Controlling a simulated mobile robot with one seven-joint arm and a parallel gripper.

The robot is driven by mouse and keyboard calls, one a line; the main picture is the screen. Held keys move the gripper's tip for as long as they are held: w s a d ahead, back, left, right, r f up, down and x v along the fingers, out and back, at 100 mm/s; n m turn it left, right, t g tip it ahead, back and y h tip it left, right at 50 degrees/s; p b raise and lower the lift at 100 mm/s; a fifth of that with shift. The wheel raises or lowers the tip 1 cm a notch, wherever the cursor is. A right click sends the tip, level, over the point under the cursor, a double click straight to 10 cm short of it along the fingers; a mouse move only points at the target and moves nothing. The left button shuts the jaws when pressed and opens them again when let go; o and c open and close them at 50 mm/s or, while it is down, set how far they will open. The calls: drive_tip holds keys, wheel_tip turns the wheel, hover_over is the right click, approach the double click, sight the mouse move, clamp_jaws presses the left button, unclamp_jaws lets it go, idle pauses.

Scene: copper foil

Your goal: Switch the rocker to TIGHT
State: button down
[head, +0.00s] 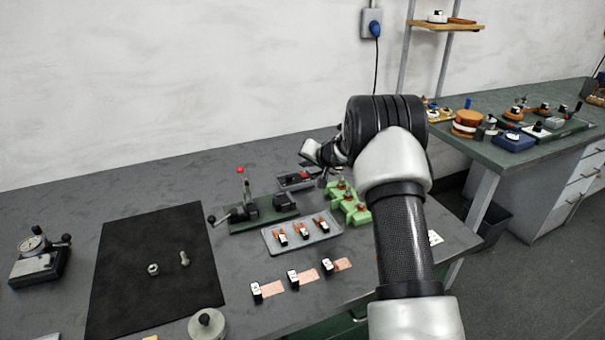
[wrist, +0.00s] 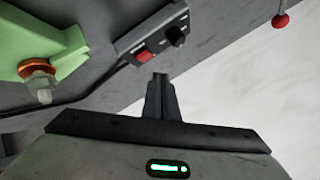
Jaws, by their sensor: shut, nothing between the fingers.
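A dark grey control box (wrist: 150,35) carries a red rocker (wrist: 145,57) and a black knob (wrist: 176,37), with small pale markings too small to read. In the head view the box (head: 290,183) stands at the back of the bench. I cannot tell which way the rocker is set. My gripper (wrist: 160,76) is shut and empty. In the wrist view its fingertips appear just below and right of the rocker, and I see no clear contact. In the head view my arm partly hides the gripper.
A green fixture (head: 349,203) with copper-coloured fittings stands close beside the box. A toggle clamp (head: 262,212) on a green base and a grey tray (head: 279,247) with several small parts are nearby. A black cable (wrist: 95,94) runs from the box.

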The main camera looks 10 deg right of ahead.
drive_tip(key=shift+s+r+p, duration=0.15)
drive_tip(key=shift+r+p, duration=0.1)
drive_tip(key=shift+r, duration=0.7)
drive_tip(key=shift+s+r+p, duration=0.15)
drive_tip(key=shift+r+p, duration=0.05)
drive_tip(key=shift+r, duration=0.75)
drive_tip(key=shift+r, duration=0.1)
